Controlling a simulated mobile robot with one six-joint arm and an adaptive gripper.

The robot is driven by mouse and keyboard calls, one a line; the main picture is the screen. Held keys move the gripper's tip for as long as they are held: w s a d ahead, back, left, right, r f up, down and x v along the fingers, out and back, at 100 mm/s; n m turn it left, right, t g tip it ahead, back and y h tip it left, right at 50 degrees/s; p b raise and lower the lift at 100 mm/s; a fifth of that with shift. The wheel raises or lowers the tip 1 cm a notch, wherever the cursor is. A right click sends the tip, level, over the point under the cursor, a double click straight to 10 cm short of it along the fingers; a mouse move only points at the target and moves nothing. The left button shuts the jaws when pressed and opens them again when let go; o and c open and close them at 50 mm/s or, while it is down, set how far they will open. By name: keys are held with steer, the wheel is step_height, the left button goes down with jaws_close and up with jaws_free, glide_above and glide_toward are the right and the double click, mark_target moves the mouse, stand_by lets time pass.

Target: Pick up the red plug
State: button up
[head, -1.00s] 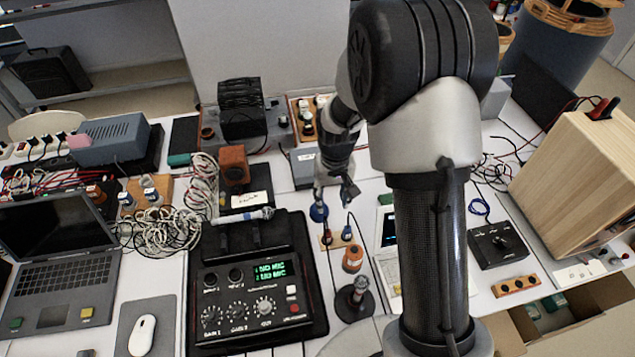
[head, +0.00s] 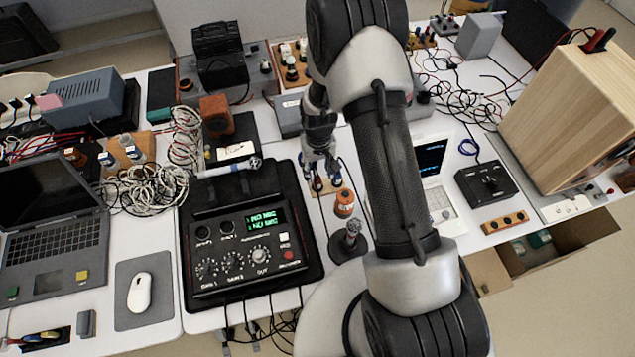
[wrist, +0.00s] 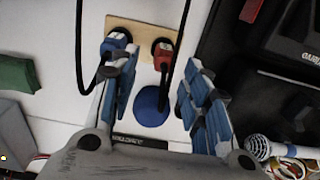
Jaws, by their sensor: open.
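A small tan board (wrist: 142,30) holds two plugs side by side in the wrist view. The red plug (wrist: 163,49) is on the right, with a black cable. A blue plug (wrist: 117,42) is on the left, also cabled. My gripper (wrist: 160,78) is open and empty, its blue-padded fingers spread just short of the plugs. The left finger overlaps the edge of the blue plug in the picture; contact cannot be told. In the head view my gripper (head: 321,166) is over the board (head: 326,188), partly hiding the plugs.
A blue disc (wrist: 151,105) lies between my fingers in the wrist view. The black mixer (head: 245,240) is to the left, a white laptop (head: 438,195) to the right. Cables hang close by.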

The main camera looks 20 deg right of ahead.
mark_target(318, 178)
steer(key=f, duration=0.1)
steer(key=f+b, duration=0.1)
steer(key=f, duration=0.3)
steer(key=shift+s+a+b, duration=0.2)
steer(key=shift+s+b, duration=0.05)
steer(key=shift+b, duration=0.05)
steer(key=shift+c, duration=0.3)
steer(key=c, duration=0.9)
